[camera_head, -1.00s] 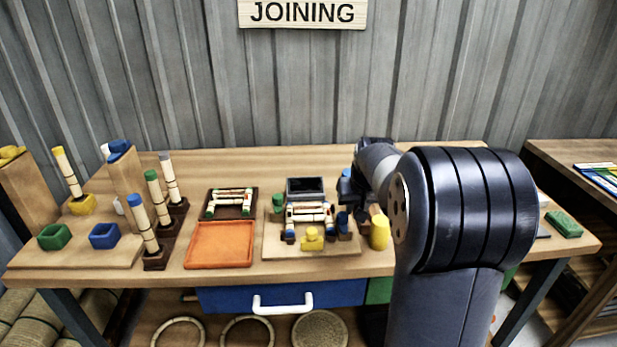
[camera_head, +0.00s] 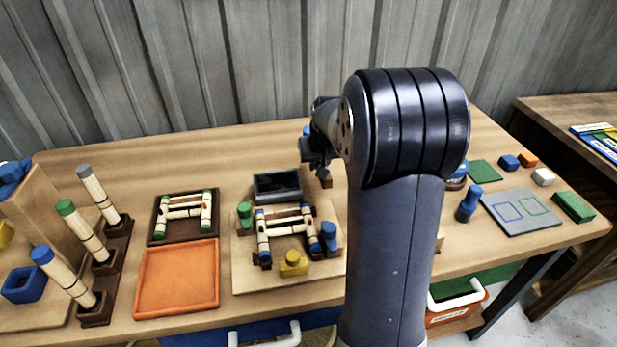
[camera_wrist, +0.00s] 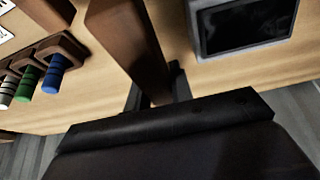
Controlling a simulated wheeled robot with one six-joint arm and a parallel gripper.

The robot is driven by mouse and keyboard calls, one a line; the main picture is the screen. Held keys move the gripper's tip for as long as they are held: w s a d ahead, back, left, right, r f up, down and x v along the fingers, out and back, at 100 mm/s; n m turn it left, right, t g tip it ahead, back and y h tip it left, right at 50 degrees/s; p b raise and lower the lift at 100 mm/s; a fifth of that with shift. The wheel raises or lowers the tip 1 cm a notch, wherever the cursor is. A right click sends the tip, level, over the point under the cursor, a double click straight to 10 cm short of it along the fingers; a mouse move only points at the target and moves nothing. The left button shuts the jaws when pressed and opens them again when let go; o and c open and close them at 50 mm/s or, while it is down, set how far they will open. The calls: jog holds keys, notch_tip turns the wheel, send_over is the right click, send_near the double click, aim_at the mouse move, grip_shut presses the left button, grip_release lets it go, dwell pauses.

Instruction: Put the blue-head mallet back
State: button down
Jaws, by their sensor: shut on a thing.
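My gripper (camera_head: 318,160) is above the back middle of the table, behind and right of the small grey tray (camera_head: 278,186). It is shut on a brown bar (camera_wrist: 132,45), which looks like the mallet's handle. In the head view a brown end (camera_head: 325,178) hangs below the fingers. A small blue patch (camera_head: 307,130) shows beside the gripper; I cannot tell whether it is the mallet's head. The wrist view shows the fingers (camera_wrist: 158,92) on the bar, with no mallet head clearly in sight.
A board (camera_head: 240,275) holds a rattan frame, pegs and a yellow block. An orange tray (camera_head: 178,280) and tilted poles (camera_head: 82,235) stand left. A grey mat (camera_head: 520,212) and several small blocks lie right. My arm hides part of the table. The back left surface is clear.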

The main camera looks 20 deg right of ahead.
jog(key=shift+f, duration=2.75)
jog(key=shift+f, duration=0.2)
jog(key=c, duration=1.3)
grip_release()
jog(key=shift+o, duration=0.2)
jog(key=shift+r, duration=0.15)
